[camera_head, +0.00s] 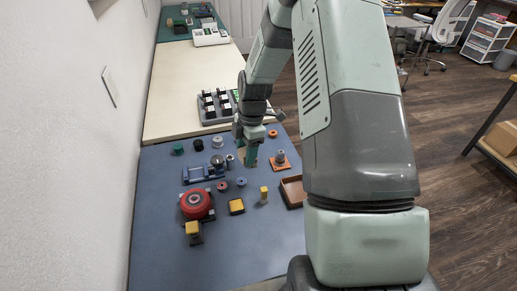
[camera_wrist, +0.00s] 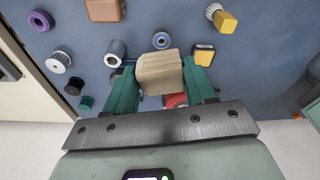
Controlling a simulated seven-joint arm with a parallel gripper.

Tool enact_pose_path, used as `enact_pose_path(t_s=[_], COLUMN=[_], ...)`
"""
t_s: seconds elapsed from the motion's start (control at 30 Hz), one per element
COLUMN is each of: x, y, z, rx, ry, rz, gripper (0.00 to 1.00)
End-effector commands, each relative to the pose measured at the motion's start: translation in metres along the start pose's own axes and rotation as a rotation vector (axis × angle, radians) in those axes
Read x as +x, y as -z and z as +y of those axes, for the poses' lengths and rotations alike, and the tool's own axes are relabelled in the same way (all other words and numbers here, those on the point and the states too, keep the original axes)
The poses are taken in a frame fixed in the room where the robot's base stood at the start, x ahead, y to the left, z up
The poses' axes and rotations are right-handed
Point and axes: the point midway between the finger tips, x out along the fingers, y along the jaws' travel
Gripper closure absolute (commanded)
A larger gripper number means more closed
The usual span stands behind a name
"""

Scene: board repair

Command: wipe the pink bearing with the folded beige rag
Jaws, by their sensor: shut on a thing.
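My gripper (camera_head: 250,158) is above the blue mat and shut on the folded beige rag (camera_wrist: 159,73). In the wrist view the rag sits between my two green fingers, clear of the view's edges. In the head view only a tan bit of it shows by the fingers. The pink bearing (camera_head: 222,186) is a small ring lying on the mat, in front and to the left of my gripper. It appears apart from the rag. In the wrist view the rag and fingers seem to hide it; a red patch there is too covered to tell.
A similar blue ring (camera_head: 241,182) lies right of the pink bearing. A large red reel (camera_head: 196,204) stands to its left. A yellow-black block (camera_head: 236,206), a yellow-topped piece (camera_head: 263,194) and a brown tray (camera_head: 291,190) are nearby. The mat's front is clear.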

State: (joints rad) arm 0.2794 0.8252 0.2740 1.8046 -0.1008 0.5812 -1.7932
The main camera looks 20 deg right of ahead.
Motion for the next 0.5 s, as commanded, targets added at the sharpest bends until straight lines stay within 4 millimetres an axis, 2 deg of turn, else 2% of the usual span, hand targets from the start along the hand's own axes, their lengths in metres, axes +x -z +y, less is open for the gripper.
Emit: enact_pose_path(t_s=[0.03, 0.1, 0.3, 0.4, 0.5], x=[0.000, -0.001, -0.003, -0.005, -0.005], y=[0.023, 0.053, 0.130, 0.157, 0.172], z=[0.003, 0.005, 0.000, -0.004, -0.007], rx=[-0.071, -0.176, -0.452, -0.548, -0.609], ry=[0.009, 0.026, 0.069, 0.082, 0.091], rz=[0.003, 0.003, 0.001, -0.001, -0.003], gripper=[0.70, 0.70, 0.70, 0.70, 0.70])
